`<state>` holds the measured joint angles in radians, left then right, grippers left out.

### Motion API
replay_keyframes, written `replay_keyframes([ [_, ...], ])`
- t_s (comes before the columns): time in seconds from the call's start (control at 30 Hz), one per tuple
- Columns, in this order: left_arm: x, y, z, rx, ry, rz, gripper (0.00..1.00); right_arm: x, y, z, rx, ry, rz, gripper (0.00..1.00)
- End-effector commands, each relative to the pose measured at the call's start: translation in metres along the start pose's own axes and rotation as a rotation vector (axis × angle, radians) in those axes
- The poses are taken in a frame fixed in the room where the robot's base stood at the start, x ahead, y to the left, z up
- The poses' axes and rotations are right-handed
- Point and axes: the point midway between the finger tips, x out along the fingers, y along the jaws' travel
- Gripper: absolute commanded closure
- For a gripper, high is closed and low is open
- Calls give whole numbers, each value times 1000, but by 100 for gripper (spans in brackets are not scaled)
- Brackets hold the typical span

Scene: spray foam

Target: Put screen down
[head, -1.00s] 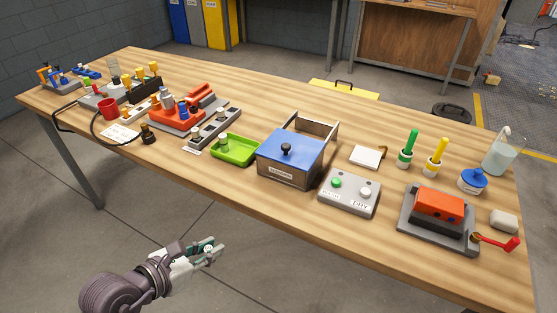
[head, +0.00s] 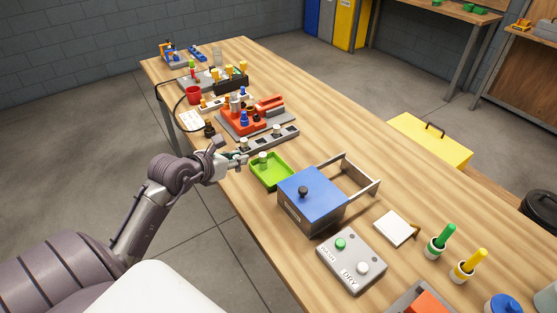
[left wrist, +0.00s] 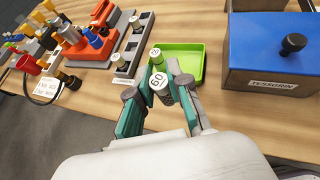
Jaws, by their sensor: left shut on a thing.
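My left gripper (left wrist: 155,92) is shut on a small grey screen (left wrist: 159,83) with a white top marked 60. In the head view this gripper (head: 242,161) is at the near left side of the green tray (head: 275,176), and its grip is too small to make out. Another small capped cylinder (left wrist: 155,55) is at the tray's left part, just beyond the held screen; it also shows in the head view (head: 263,159). A grey rack (head: 272,139) with several round caps lies left of and behind the tray. My right gripper is not in view.
A blue-lidded box (head: 312,196) with a black knob stands right of the tray. A grey button panel (head: 351,262) is nearer. An orange device (head: 250,118) and a red cup (head: 193,95) stand farther left. Bare wood lies behind the tray.

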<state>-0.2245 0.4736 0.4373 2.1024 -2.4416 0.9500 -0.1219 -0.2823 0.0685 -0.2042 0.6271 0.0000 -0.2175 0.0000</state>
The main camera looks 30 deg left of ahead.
Motion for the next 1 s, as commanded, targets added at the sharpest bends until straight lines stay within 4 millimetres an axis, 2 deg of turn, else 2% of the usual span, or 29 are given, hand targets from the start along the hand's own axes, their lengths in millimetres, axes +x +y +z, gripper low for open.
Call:
replay_keyframes([
  [0.17, 24, -7, 3, -10, -3, 2, 100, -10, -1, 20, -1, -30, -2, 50],
  [0.3, 60, -20, 0, -11, -2, 2, 100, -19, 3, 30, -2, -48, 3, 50],
  [0.53, 110, -39, -5, -8, -1, 4, 100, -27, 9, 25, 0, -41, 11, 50],
  [0.73, 127, -45, -9, -4, -1, 4, 100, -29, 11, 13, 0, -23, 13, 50],
  [1.0, 144, -45, -41, -5, 0, 4, 100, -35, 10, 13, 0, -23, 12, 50],
])
